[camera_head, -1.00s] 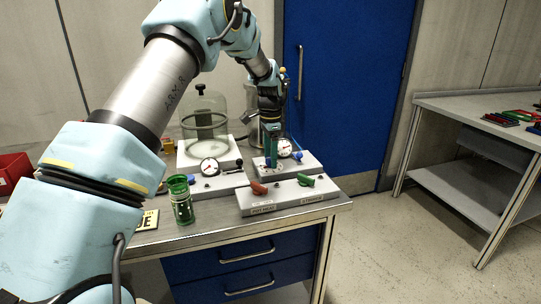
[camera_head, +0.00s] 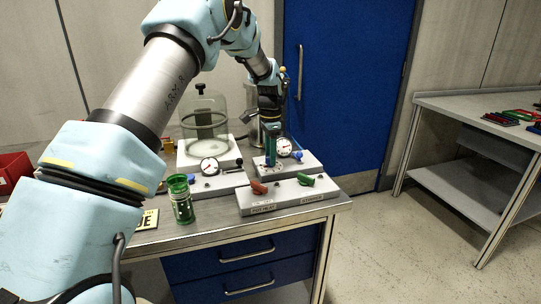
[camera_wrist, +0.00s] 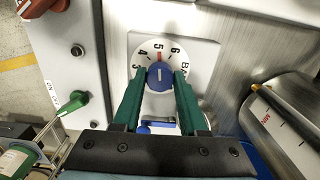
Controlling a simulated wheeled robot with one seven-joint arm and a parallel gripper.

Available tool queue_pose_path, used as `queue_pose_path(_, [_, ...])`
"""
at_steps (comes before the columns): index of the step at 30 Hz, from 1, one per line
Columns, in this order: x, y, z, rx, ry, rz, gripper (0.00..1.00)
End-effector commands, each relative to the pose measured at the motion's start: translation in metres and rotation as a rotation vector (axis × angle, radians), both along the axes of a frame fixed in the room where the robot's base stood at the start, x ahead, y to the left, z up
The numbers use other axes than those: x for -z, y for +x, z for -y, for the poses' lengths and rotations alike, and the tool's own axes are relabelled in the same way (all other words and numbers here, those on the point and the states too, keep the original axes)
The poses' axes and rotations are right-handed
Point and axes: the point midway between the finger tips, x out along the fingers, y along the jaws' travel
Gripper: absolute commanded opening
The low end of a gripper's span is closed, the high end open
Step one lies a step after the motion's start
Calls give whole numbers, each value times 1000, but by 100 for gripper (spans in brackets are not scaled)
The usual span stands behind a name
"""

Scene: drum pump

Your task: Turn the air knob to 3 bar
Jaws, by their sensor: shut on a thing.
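The air knob (camera_wrist: 159,77) is blue and round, with a pale line on its face. It sits on a white dial (camera_wrist: 154,48) with the numbers 3 to 6 and part of "BAR" showing. The knob's line points up towards the 5, where a red mark also shows. My gripper (camera_wrist: 160,73) is shut on the knob, one green finger on each side. In the head view my gripper (camera_head: 270,146) points down over the back right unit, beside a round white gauge (camera_head: 284,147). The gauge's reading is too small to tell.
A blue lever (camera_wrist: 156,125) lies just below the knob. A front panel (camera_head: 288,195) carries a red and a green handle. A glass bell jar (camera_head: 205,120), a second gauge (camera_head: 209,166) and a green jar (camera_head: 181,199) stand to the left.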

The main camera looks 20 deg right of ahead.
Motion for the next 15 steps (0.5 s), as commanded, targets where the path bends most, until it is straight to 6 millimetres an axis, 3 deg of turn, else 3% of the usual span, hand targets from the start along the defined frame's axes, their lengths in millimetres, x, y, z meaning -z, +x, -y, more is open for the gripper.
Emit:
queue_pose_path(8, [0,0,1,-113,0,-1,0])
queue_pose_path(15, [-1,0,1,-313,0,0,0])
